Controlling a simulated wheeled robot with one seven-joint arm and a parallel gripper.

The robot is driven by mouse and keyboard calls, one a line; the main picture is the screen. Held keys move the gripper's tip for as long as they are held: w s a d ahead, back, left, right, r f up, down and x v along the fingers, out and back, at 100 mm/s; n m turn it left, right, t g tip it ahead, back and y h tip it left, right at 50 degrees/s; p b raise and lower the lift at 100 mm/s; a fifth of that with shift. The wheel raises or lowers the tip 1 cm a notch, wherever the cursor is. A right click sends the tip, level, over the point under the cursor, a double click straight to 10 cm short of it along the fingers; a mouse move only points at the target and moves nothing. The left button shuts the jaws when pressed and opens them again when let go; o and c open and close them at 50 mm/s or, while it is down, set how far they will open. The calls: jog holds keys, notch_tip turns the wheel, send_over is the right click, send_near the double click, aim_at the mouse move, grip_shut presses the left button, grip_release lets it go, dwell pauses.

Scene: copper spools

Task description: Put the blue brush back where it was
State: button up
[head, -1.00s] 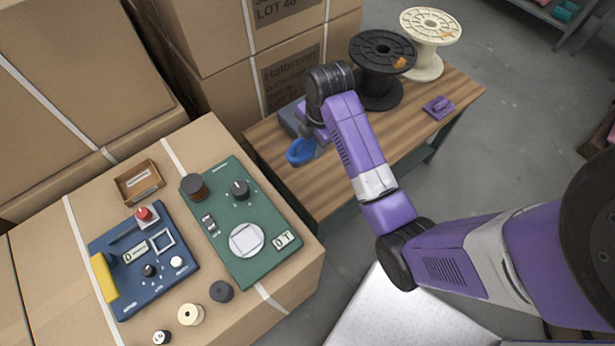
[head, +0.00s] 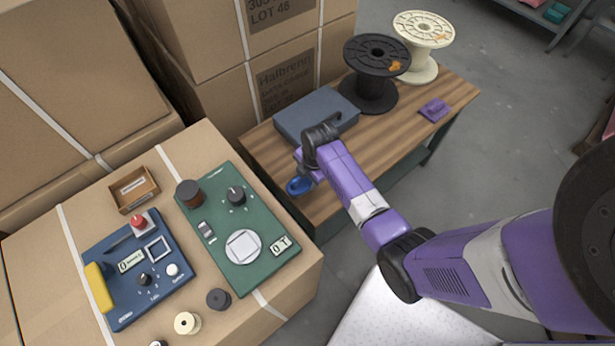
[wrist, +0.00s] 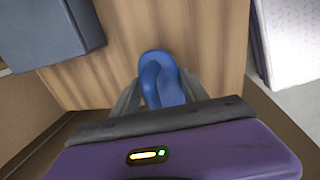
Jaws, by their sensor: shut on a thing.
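The blue brush (head: 298,187) is held in my gripper (head: 306,178), over or just above the near left end of the wooden table (head: 395,147). In the wrist view the blue brush (wrist: 158,72) sits between the two grey fingers of my gripper (wrist: 162,92), with wood grain behind it. Its lower part is hidden by the gripper body. I cannot tell whether the brush touches the table top.
A grey-blue box (head: 315,112) lies on the table behind my gripper. A black spool (head: 377,72), a cream spool (head: 422,45) and a purple object (head: 434,109) stand farther back. Cartons (head: 290,85) border the table. A carton with a green panel (head: 238,225) stands left.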

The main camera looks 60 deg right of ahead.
jog(key=shift+f, duration=0.15)
jog(key=o, duration=1.3)
jog(key=r, duration=0.4)
jog(key=s+r, duration=0.1)
jog(key=r, duration=0.3)
jog(key=s+r+p, duration=0.1)
jog(key=r, duration=0.3)
jog(key=shift+a, duration=0.3)
